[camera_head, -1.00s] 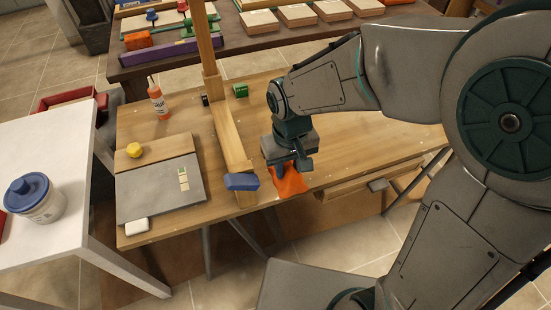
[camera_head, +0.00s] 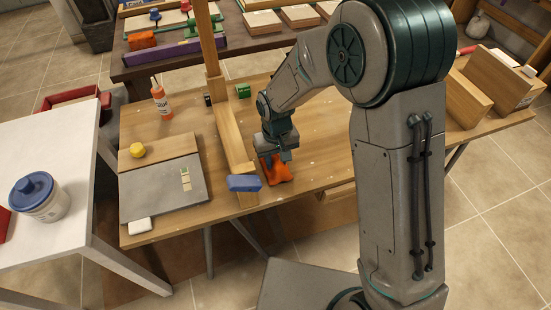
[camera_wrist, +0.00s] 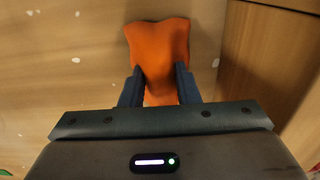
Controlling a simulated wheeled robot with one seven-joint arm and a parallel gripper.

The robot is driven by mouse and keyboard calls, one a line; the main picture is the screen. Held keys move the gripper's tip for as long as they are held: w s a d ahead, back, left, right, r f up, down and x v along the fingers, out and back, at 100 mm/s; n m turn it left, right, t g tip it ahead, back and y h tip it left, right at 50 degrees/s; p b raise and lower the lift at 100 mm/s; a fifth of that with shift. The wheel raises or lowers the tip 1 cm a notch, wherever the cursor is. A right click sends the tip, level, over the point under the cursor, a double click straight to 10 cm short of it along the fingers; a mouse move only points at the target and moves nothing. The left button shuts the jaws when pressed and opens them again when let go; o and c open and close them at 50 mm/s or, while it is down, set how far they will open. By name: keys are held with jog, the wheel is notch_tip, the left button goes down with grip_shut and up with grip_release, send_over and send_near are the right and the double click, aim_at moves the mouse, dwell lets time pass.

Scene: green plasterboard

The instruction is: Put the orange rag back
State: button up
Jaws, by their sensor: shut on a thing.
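The orange rag (camera_head: 279,171) is near the front edge of the wooden workbench (camera_head: 310,178), just right of an upright wooden frame's foot. My gripper (camera_head: 270,160) points down at it and is shut on it. In the wrist view the orange rag (camera_wrist: 158,45) sits between the two dark fingers of my gripper (camera_wrist: 160,82), with part of it spread beyond the fingertips. I cannot tell whether the rag still touches the bench top.
A wooden frame (camera_head: 230,140) with a blue block (camera_head: 243,183) at its foot stands close left of my gripper. A white table (camera_head: 60,150) is at the left.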

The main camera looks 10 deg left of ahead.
jog(key=shift+f, duration=0.25)
jog(key=shift+f, duration=0.2)
jog(key=o, duration=0.9)
jog(key=shift+o, duration=0.2)
jog(key=shift+r, duration=0.1)
